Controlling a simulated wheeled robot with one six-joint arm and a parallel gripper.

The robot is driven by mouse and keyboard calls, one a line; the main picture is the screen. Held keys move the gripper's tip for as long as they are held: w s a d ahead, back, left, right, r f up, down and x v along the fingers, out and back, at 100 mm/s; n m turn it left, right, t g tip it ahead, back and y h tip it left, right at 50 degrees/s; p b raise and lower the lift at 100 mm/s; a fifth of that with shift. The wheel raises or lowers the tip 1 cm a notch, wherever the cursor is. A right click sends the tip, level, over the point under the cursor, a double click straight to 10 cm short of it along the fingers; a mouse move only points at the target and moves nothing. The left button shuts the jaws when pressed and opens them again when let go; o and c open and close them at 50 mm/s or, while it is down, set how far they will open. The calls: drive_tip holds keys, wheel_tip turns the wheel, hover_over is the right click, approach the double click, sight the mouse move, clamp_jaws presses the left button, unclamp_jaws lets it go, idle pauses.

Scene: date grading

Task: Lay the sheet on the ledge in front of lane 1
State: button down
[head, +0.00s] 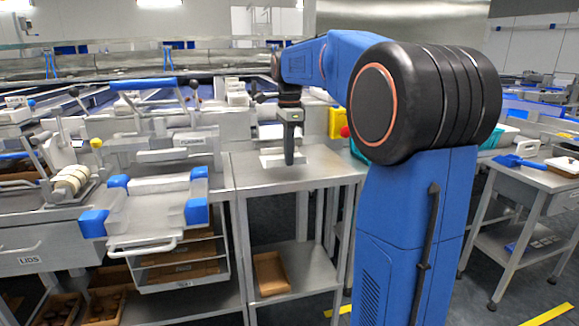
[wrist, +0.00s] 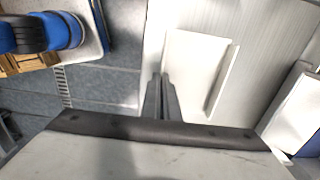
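A flat white piece (head: 306,158), which looks like the sheet, lies on the steel table (head: 240,172) in the head view. It also shows in the wrist view as a pale four-sided panel (wrist: 194,68), with a narrow raised strip along its right side. My gripper (head: 289,163) points straight down over the white piece. In the wrist view its two dark fingers (wrist: 160,78) are close together, with their tips by the panel's left edge. I cannot tell whether they pinch it.
A clear tray with blue corners (head: 150,208) stands on a rack at left, beside a drawer marked LIDS (head: 30,259). A brown box (head: 271,273) is on the table's lower shelf. A side table (head: 540,183) with a blue scoop (head: 518,161) stands at right. Floor between is open.

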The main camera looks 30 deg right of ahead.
drive_tip(key=shift+f, duration=1.8)
drive_tip(key=c, duration=2.5)
unclamp_jaws()
drive_tip(key=shift+f, duration=0.15)
drive_tip(key=o, duration=0.5)
drive_tip(key=shift+c, duration=0.2)
